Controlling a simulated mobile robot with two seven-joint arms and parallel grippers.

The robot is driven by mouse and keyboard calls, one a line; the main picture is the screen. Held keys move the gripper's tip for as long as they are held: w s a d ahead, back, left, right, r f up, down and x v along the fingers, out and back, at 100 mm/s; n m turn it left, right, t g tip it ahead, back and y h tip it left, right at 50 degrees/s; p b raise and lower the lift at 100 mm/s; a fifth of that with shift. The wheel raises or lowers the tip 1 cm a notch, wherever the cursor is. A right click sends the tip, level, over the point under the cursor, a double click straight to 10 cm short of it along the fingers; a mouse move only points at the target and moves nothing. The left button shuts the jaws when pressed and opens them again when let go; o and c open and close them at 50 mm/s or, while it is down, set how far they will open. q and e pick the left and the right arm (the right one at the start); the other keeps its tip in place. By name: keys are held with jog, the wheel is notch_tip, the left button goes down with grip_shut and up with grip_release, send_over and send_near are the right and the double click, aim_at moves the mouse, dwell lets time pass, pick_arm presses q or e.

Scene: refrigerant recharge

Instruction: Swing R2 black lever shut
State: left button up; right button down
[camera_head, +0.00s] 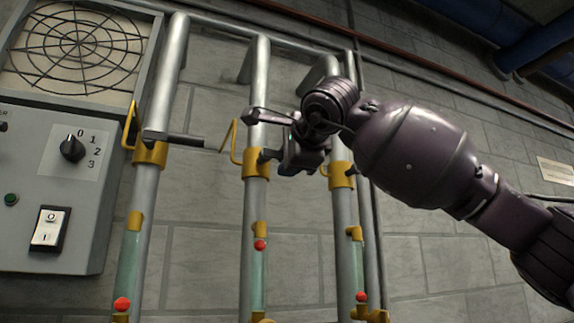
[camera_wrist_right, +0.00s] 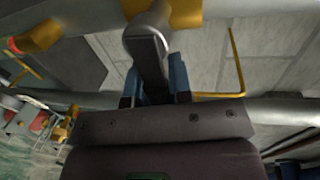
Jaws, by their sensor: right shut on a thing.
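Three vertical grey pipes carry yellow valve bodies. The middle pipe's yellow valve (camera_head: 256,163) has a short black lever (camera_head: 269,155) on its right side, mostly hidden by my right gripper (camera_head: 285,157). In the right wrist view the lever (camera_wrist_right: 148,45) runs from a yellow valve body (camera_wrist_right: 186,12) down between the blue finger pads of my right gripper (camera_wrist_right: 156,85), which is shut on it. I see no R2 label. My left gripper is not in view.
The left pipe's black lever (camera_head: 186,138) sticks out to the right. The right pipe's yellow valve (camera_head: 341,176) is close behind my gripper. A grey control box (camera_head: 75,185) stands at the left. Sight tubes with red balls (camera_head: 260,245) hang below the valves.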

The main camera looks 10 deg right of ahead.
jog(key=shift+r, duration=0.1)
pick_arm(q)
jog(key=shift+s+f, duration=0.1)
pick_arm(e)
jog(key=shift+n, duration=0.3)
jog(key=c, duration=1)
grip_release()
jog(key=shift+c, duration=0.2)
pick_arm(q)
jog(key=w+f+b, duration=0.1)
jog(key=b, duration=0.1)
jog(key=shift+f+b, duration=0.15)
jog(key=shift+b, duration=0.25)
pick_arm(e)
jog(key=v, duration=1.1)
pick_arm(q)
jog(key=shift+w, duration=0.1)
pick_arm(e)
jog(key=shift+w, duration=0.1)
